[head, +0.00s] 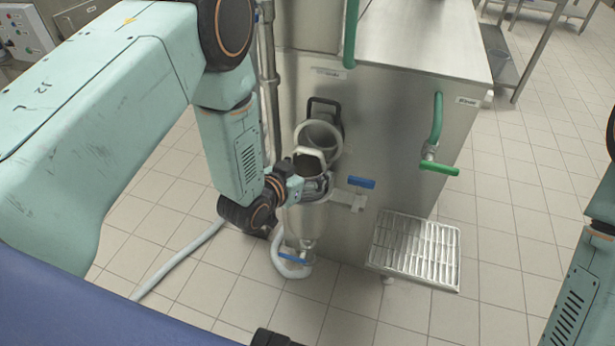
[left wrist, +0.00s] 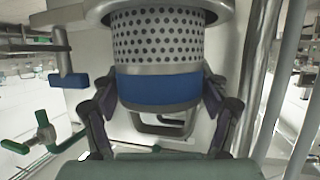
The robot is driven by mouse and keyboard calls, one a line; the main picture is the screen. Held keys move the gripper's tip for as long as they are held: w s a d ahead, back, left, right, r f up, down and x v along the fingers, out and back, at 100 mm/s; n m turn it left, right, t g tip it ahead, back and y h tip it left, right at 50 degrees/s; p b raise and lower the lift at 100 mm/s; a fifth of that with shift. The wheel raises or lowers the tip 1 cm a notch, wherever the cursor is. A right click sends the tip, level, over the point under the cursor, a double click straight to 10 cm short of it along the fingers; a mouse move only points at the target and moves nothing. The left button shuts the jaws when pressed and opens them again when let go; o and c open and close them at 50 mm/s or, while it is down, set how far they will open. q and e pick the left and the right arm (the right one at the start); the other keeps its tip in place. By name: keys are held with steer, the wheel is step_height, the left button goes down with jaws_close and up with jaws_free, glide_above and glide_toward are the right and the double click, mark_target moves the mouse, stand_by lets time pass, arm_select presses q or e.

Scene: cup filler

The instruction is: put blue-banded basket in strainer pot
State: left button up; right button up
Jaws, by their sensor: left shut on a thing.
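The basket shows in the left wrist view as a perforated metal cylinder with a blue band (left wrist: 160,90). The metal strainer pot (head: 308,222) is directly below. The basket stands roughly upright at the pot's rim (left wrist: 100,10); its lower end is hidden there, so I cannot tell its depth.
A blue valve lever (head: 361,182) sits right of the pot, near a green lever (head: 440,168) and a grated tray (head: 418,250). A hose (head: 180,262) lies on the floor.

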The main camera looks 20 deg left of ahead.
arm_select(q)
steer(key=shift+f, duration=0.85)
steer(key=shift+w+a+f, duration=0.1)
steer(key=shift+w, duration=0.1)
steer(key=shift+s+f, duration=0.1)
steer(key=shift+s, duration=0.05)
steer(key=shift+f+b, duration=0.1)
steer(key=shift+b, duration=0.2)
steer(key=shift+f, duration=0.35)
steer(key=o, duration=1.3)
steer(key=shift+r, duration=0.15)
steer(key=shift+o, duration=0.2)
